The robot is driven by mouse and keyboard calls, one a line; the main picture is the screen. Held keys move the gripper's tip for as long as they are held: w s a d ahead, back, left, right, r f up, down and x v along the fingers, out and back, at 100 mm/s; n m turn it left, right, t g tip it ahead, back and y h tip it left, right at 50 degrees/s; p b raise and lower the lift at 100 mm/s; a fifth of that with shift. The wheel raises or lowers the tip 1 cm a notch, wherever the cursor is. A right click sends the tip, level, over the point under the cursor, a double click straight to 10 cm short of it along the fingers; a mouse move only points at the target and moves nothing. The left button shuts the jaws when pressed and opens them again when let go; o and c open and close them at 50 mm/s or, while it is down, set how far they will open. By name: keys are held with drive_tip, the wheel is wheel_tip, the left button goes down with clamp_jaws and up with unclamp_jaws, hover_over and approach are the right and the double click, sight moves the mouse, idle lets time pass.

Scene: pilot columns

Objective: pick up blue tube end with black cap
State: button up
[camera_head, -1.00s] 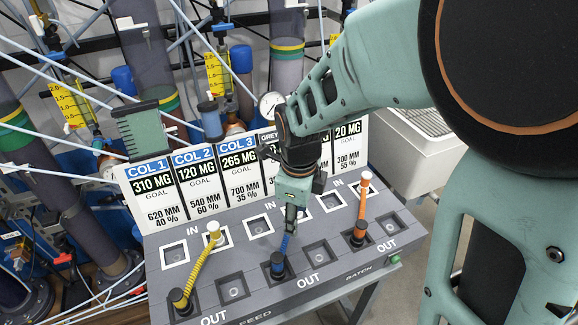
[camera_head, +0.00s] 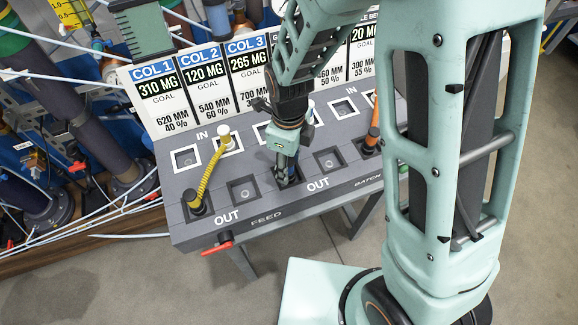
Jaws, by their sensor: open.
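My gripper (camera_head: 286,170) points down over the middle OUT socket of the grey panel. It is open, with its fingers low around the spot of the blue tube end. Only a little blue of the tube (camera_head: 281,162) shows by the fingers. Its black-capped end (camera_head: 290,183) is mostly hidden by the gripper and sits at a dark socket. I cannot tell whether the fingers touch it. The rest of the blue tube is hidden behind the gripper.
A yellow tube (camera_head: 207,178) with a white upper cap stands to the left of my gripper. An orange tube (camera_head: 373,130) stands to the right, partly behind my arm. Goal cards (camera_head: 200,90) stand behind the panel (camera_head: 262,212). A red handle (camera_head: 218,246) juts out in front.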

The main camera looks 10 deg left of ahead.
drive_tip(key=shift+f, duration=0.9)
clamp_jaws()
drive_tip(key=shift+r, duration=0.15)
